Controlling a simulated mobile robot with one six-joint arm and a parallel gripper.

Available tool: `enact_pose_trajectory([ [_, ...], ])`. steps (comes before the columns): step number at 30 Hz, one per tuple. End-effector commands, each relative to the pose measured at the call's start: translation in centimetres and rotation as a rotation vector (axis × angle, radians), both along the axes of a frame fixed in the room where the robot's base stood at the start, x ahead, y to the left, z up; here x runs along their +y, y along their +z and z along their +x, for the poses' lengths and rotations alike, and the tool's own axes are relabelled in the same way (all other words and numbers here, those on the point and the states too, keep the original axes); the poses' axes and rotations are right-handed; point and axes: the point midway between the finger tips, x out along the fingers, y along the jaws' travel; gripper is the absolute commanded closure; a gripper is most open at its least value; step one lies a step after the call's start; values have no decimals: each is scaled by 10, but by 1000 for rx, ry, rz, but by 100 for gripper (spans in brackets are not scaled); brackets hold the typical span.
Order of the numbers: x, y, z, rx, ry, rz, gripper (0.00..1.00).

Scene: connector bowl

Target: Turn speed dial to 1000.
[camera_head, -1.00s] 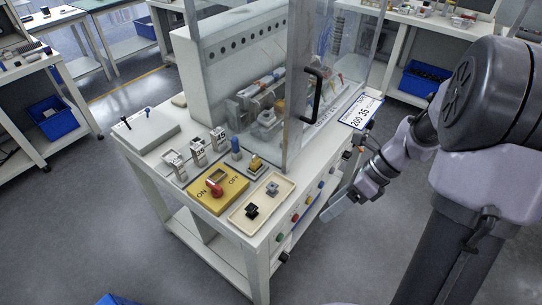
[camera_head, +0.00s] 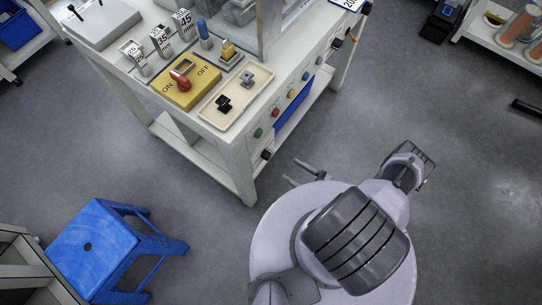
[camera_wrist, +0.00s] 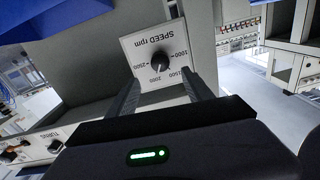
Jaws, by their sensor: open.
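The speed dial (camera_wrist: 160,62) is a black round knob on a white plate (camera_wrist: 135,47) marked SPEED rpm, upside down in the wrist view. Numbers ring the knob, but its pointer setting is too small to read surely. My gripper (camera_wrist: 163,89) is open, with its dark fingers on either side of the knob's lower part in the picture. I cannot tell whether they touch it. In the head view my gripper (camera_head: 300,174) is low, just right of the bench's front corner leg. A dark knob (camera_head: 266,154) shows near that corner; I cannot tell whether it is the dial.
The white bench (camera_head: 235,150) carries a yellow ON/OFF box (camera_head: 186,84) with a red switch, and a beige tray (camera_head: 232,100). Coloured buttons (camera_head: 275,112) line its side. A blue stool (camera_head: 95,245) stands at lower left. The grey floor right of the bench is mostly clear.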

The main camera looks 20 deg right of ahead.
Motion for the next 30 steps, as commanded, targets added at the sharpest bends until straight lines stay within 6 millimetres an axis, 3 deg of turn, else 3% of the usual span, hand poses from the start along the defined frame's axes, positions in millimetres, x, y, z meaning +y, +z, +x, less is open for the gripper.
enact_pose_trajectory([
  [3,25,1,29,2,12,-1,41],
  [9,53,1,67,0,7,-4,41],
  [15,63,0,81,0,3,-3,41],
  [23,64,0,83,0,2,-4,41],
  [25,64,0,83,0,2,-4,48],
  [30,64,0,83,0,2,-4,82],
])
